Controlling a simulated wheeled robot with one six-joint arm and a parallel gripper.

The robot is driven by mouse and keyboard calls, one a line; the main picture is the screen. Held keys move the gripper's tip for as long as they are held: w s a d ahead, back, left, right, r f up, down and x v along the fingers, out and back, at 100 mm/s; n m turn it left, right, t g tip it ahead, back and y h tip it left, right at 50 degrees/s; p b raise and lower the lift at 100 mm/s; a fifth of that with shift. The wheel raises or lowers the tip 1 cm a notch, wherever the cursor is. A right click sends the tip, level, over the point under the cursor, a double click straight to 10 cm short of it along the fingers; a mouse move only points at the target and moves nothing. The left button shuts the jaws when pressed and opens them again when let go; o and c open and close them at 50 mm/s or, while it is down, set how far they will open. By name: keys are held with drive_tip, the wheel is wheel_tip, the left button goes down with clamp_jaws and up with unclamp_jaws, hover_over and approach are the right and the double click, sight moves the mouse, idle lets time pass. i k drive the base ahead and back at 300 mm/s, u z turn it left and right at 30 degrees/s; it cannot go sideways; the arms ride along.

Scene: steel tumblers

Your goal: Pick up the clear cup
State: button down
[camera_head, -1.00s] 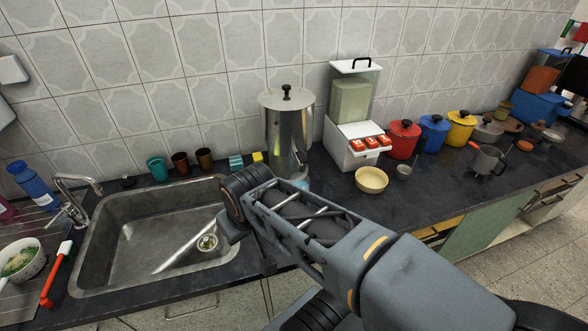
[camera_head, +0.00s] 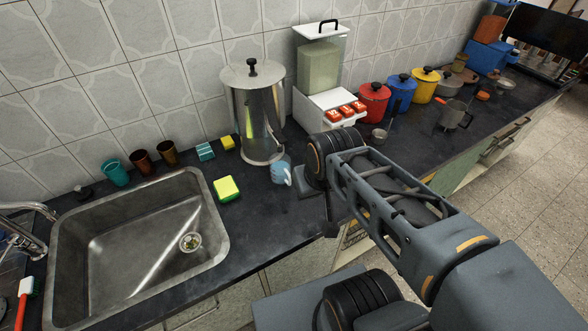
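A clear, bluish cup (camera_head: 281,173) stands on the dark counter just in front of the steel dispenser, near its base. Its right side is close to my arm in the picture. My gripper (camera_head: 329,215) is to the right of and nearer than the cup, apart from it in the picture. Only a dark part of the gripper shows below the wrist, so its fingers cannot be made out.
The tall steel dispenser (camera_head: 254,105) stands behind the cup. A yellow-green sponge (camera_head: 227,188) lies to its left, beside the sink (camera_head: 75,235). A white dispenser (camera_head: 322,100) and coloured pots stand to the right. Teal and brown tumblers line the wall.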

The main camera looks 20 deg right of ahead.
sight(281, 164)
drive_tip(key=u, duration=0.05)
drive_tip(key=k, duration=0.45)
drive_tip(key=z, duration=1.4)
drive_tip(key=i, duration=0.55)
drive_tip(key=u, duration=3.55)
